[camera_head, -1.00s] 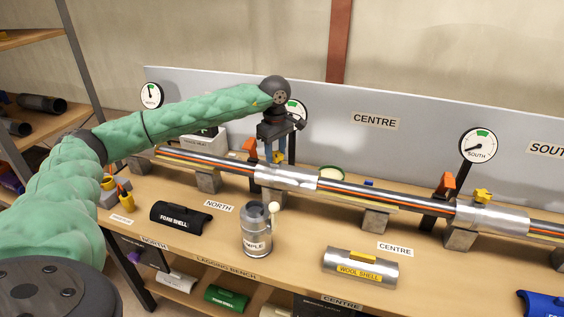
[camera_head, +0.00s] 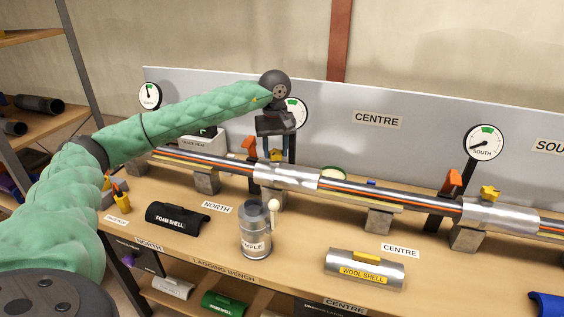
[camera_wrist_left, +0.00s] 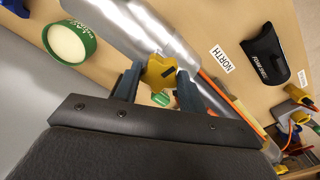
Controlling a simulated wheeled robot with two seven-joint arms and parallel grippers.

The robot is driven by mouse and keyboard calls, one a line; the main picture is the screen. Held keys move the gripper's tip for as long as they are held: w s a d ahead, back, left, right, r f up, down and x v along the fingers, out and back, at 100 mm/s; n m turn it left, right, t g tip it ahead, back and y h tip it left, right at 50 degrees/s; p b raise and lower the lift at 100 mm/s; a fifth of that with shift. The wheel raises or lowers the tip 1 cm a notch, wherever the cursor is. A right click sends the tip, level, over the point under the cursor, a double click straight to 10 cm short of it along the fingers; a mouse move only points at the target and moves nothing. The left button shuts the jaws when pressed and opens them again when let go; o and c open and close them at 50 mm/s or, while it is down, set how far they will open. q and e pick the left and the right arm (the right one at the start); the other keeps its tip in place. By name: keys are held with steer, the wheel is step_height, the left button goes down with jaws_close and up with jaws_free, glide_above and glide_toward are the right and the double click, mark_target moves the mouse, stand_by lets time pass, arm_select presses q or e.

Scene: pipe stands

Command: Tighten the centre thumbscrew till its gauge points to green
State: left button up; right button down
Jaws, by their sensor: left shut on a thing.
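The yellow centre thumbscrew (camera_head: 276,155) sits on top of the middle silver sleeve (camera_head: 290,178) around the pipe. My left gripper (camera_head: 276,158) points down from above and is shut on the thumbscrew. In the left wrist view the lobed yellow head of the thumbscrew (camera_wrist_left: 158,72) lies between the two fingertips (camera_wrist_left: 157,78). The centre gauge (camera_head: 300,110) stands behind the gripper. The wrist covers much of its dial, so I cannot read its needle. My right gripper is not in view.
Another yellow thumbscrew (camera_head: 489,192) sits on the right sleeve, under the SOUTH gauge (camera_head: 484,142), whose needle points lower left. Orange levers (camera_head: 249,148) stand along the pipe. A black foam shell (camera_head: 178,218), a sample jar (camera_head: 256,235) and a wool shell (camera_head: 364,268) occupy the bench front.

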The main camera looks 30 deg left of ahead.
mark_target(276, 152)
arm_select(q)
steer(key=o, duration=0.8)
steer(key=shift+r, duration=0.1)
steer(key=shift+o, duration=0.9)
steer(key=shift+r+p, duration=1)
steer(key=shift+r, duration=1.9)
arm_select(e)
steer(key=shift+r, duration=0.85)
arm_select(q)
steer(key=shift+r, duration=0.3)
step_height(276, 152, up, 7)
steer(key=b, duration=0.1)
steer(key=shift+b, duration=0.4)
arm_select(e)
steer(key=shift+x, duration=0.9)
